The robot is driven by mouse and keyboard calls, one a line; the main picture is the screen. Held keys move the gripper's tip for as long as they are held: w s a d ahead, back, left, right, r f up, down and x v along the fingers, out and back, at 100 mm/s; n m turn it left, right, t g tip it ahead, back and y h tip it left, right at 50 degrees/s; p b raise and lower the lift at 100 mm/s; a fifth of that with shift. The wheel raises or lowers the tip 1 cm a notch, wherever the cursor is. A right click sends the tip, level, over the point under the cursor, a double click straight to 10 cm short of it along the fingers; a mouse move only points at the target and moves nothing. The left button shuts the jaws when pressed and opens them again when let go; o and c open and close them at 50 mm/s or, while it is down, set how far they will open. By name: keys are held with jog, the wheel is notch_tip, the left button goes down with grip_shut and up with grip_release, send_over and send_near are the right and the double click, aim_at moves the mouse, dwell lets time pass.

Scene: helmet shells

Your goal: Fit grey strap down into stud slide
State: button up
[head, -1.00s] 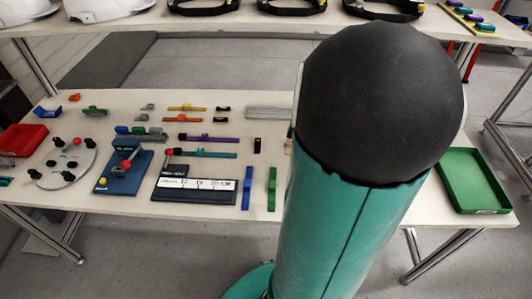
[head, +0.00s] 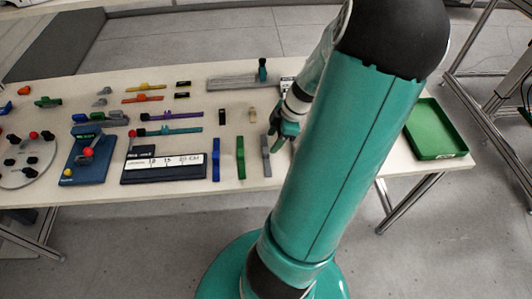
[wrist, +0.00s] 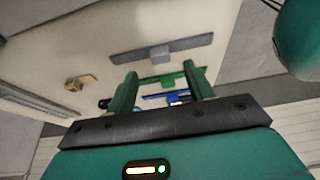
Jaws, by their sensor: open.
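A grey strap (head: 265,157) lies on the table beside the green and blue straps. In the wrist view the grey strap (wrist: 185,47) lies crosswise beyond my fingertips, with a raised block at its middle. My gripper (head: 279,131) is over the table just right of the strap's far end; in the wrist view my gripper (wrist: 161,72) is open, with nothing seen held between the fingers. A long grey rail (head: 232,82) with a dark upright piece (head: 262,70) lies at the back, and a small tan part (head: 252,115) lies nearer. I cannot tell which is the stud slide.
A green strap (head: 241,158) and a blue strap (head: 216,160) lie left of the grey one. A dark ruler block (head: 160,167) is further left. A green tray (head: 438,153) sits at the table's right end. My arm hides part of the table.

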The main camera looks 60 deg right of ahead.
aim_at(266, 150)
jog(key=x, duration=0.5)
jog(key=shift+w+a, duration=0.1)
jog(key=shift+a, duration=0.05)
jog(key=c, duration=1)
